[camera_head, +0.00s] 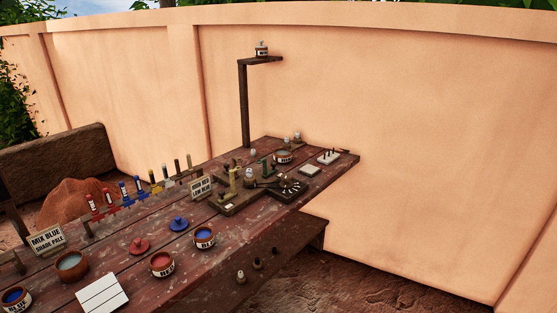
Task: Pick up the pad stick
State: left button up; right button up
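I cannot tell for certain which thing is the pad stick. A small thin stick-like piece (344,151) lies at the far right end of the wooden table (225,228), by a white pad with small dark pegs (328,158). A second white pad (309,170) lies just in front of it. A dark thin piece (264,184) also lies on the table's middle, between a brass stand (234,182) and a round dark dial (291,188). Neither of my grippers is in view.
A post with a shelf (244,105) rises at the table's back and bears a small pot (261,49). Nearer are red (162,264) and blue (204,238) paint pots, lids, a white tile (102,295) and signs. Several upright tools line the left edge.

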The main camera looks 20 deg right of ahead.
aim_at(190, 169)
jog(key=i+l+u, duration=0.2)
jog(key=l, duration=0.15)
jog(key=i+l+u, duration=0.15)
jog(key=l, duration=0.25)
jog(key=i+l+u, duration=0.2)
jog(key=l, duration=0.2)
